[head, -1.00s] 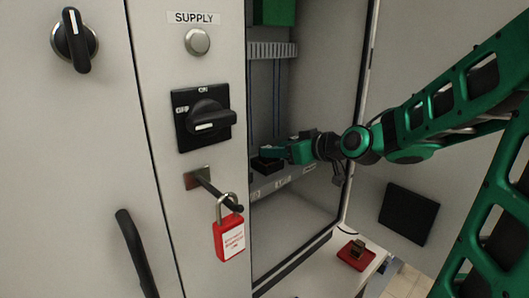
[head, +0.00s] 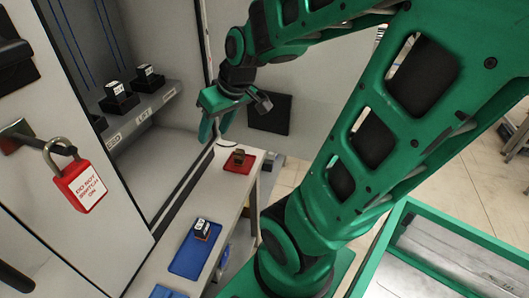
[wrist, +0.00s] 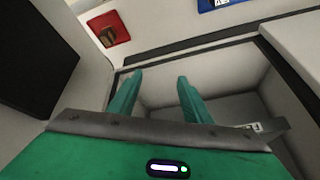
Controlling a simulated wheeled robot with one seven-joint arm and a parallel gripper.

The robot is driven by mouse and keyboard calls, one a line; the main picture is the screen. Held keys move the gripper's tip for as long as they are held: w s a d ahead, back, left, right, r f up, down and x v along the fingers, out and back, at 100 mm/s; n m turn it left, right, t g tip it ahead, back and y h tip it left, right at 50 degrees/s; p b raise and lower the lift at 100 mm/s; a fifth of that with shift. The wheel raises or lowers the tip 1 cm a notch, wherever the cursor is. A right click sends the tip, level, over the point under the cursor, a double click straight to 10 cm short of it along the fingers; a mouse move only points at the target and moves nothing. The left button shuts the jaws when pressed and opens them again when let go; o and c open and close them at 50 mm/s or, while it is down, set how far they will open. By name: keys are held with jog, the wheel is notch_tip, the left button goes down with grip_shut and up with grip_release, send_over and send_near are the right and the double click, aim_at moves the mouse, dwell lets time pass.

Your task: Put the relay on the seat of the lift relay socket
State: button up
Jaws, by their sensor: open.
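The lift relay socket (head: 121,105) is the middle black socket on the cabinet shelf, behind the LIFT label (head: 144,115). A black relay with a white-marked top (head: 115,88) stands on it; whether it is fully seated is too small to tell. My gripper (head: 216,125) is open and empty, pointing down outside the cabinet opening, to the right of the sockets and apart from them. In the wrist view my two green fingers (wrist: 160,76) stand apart with nothing between them.
Another relay (head: 147,72) stands on the right socket. The left socket (head: 98,122) is partly hidden by the cabinet edge. On the bench, a blue tray (head: 183,262) holds a relay (head: 202,229), and a red tray (head: 240,167) holds a brownish relay (head: 238,156).

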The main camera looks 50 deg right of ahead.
jog(key=s+d+f+m+g, duration=0.1)
jog(key=s+m+g, duration=0.1)
jog(key=s, duration=0.6)
jog(key=s+d+m+g, duration=0.2)
jog(key=s+m+g, duration=0.1)
jog(key=s, duration=0.5)
jog(key=shift+f+m+h, duration=0.3)
jog(key=shift+f, duration=0.1)
